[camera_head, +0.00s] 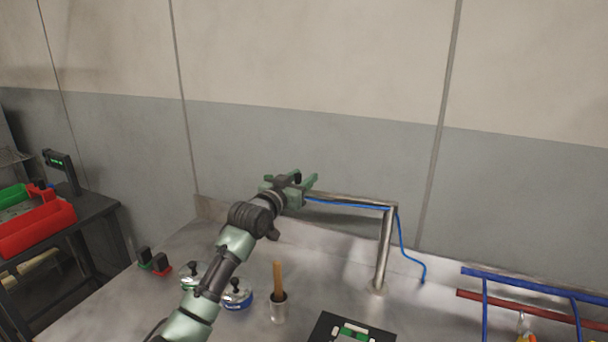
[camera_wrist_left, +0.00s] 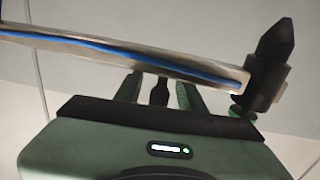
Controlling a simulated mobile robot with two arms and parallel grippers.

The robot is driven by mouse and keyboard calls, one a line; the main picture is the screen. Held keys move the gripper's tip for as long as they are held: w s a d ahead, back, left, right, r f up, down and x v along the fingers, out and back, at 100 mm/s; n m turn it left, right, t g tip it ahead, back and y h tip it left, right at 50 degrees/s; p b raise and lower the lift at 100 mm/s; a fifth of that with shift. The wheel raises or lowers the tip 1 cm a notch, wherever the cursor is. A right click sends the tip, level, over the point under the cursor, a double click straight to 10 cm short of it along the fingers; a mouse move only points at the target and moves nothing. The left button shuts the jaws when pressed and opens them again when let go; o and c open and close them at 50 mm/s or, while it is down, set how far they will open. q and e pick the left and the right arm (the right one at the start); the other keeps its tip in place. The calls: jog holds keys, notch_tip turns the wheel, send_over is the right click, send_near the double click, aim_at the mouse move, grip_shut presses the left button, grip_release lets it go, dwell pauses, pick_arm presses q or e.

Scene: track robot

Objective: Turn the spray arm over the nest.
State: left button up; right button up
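The spray arm (camera_head: 350,199) is a metal bar with a blue hose, level on top of an upright post (camera_head: 384,250) and pointing left. In the left wrist view the bar (camera_wrist_left: 120,52) crosses in front of my fingers, with a black nozzle (camera_wrist_left: 268,72) at its right end. My left gripper (camera_head: 292,183) is at the bar's free end. Its two green fingers (camera_wrist_left: 160,92) stand apart, with a dark peg between them and gaps on both sides; their tips are hidden behind the bar. A black fixture (camera_head: 322,328), possibly the nest, is cut off at the bottom edge. My right gripper is out of view.
A cup with a wooden handle (camera_head: 279,308) and two round lidded pots (camera_head: 238,296) stand on the metal bench (camera_head: 330,270). Blue and red pipes (camera_head: 520,278) run at the right. A side table at the left holds a red bin (camera_head: 38,232) and a green bin.

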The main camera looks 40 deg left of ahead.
pick_arm(q)
jog(key=shift+w+a, duration=0.1)
jog(key=shift+w, duration=0.3)
grip_shut()
dwell(1.2)
